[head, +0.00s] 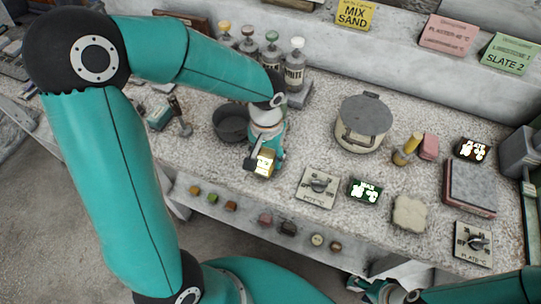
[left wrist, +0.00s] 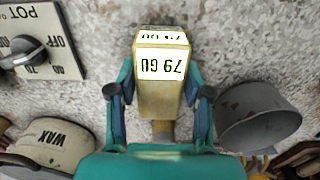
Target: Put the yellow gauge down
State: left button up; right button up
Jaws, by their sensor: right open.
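The yellow gauge (head: 264,163) is a small block with a bright white display. In the left wrist view the gauge (left wrist: 160,95) shows "79 GU" on its display. My left gripper (head: 265,158) has a finger against each side of the gauge, near the bench's front edge. I cannot tell whether the gauge touches the bench (head: 215,165). My right gripper (head: 370,288) is open at the bottom of the head view, below the bench front and partly cut off.
A grey bowl (head: 229,124) stands left of my left gripper. A lidded wax pot (head: 363,120) stands to the right, with the POT dial (head: 318,187) and a green display (head: 365,190) in front. Bottles (head: 295,70) stand behind. Bare bench lies between gauge and pot.

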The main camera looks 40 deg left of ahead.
aim_at(267, 154)
pick_arm(q)
jog(key=shift+o, duration=1.2)
jog(key=shift+r, duration=0.1)
notch_tip(267, 154, up, 12)
jog(key=shift+p, duration=0.4)
